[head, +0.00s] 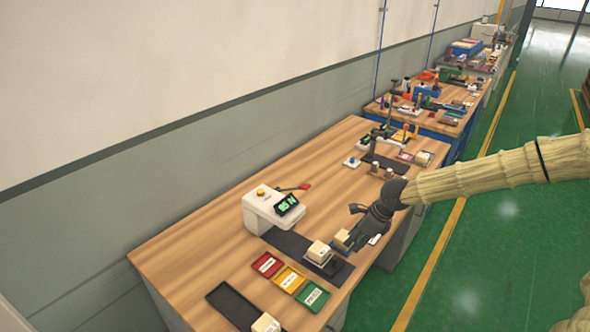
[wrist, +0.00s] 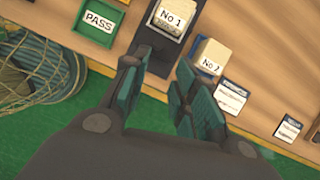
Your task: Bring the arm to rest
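My gripper (wrist: 160,68) is open in the wrist view, with a gap between its two dark fingers and nothing held. In the head view my gripper (head: 354,222) hangs over the front edge of the near wooden bench, beside a pale block. That block is labelled No 2 in the wrist view (wrist: 208,57) and stands close to the right finger; I cannot tell whether they touch. A pale block labelled No 1 (wrist: 170,16) sits on a dark stand beyond the fingertips; it also shows in the head view (head: 320,251). My arm reaches in from the right.
A white tester (head: 273,211) with a lit green display stands at the back of the bench (head: 185,255). Red (head: 267,264), yellow (head: 289,278) and green (head: 313,295) trays lie near the front. More benches with tools continue beyond. The green floor at right is clear.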

